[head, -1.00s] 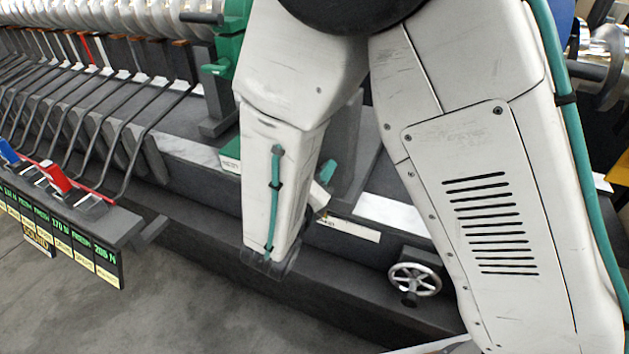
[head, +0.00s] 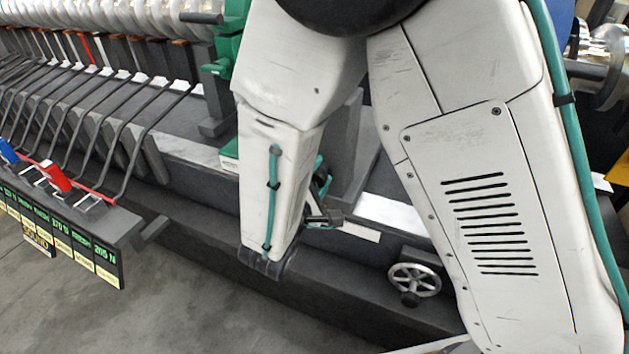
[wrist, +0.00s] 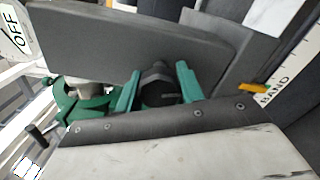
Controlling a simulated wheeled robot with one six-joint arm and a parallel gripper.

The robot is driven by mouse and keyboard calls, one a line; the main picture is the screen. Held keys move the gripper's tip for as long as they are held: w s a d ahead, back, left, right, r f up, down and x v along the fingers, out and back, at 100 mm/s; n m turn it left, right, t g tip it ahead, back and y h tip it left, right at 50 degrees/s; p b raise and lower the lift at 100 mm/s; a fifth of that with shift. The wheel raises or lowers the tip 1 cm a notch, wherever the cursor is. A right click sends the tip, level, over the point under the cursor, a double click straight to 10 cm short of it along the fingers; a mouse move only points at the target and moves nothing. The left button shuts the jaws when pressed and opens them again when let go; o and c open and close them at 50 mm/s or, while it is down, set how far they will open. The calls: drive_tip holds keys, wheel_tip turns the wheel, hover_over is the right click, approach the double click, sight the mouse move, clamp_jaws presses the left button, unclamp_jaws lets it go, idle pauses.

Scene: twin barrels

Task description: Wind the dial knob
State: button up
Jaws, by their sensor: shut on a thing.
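The dial knob (wrist: 158,86) shows in the wrist view as a dark, round knob with a pale mark line on its face. My gripper (wrist: 159,87) has one teal finger on each side of it and is shut on it. An orange pointer (wrist: 252,88) lies to the right, beside a white strip (wrist: 285,75) lettered "BAND". In the head view my own arm hides the knob and most of my gripper; only some teal and dark wrist parts show beside the forearm.
A spoked handwheel (head: 413,280) stands on the dark base at right. A row of bent levers (head: 110,120) and a labelled panel (head: 70,240) are at left. Green machine parts (wrist: 85,105) are left of the fingers. Grey floor lies open at the front.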

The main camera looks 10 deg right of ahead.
sight(315, 181)
drive_tip(key=shift+m, duration=0.7)
drive_tip(key=o, duration=0.9)
drive_tip(key=shift+o, duration=0.2)
drive_tip(key=shift+v, duration=3.55)
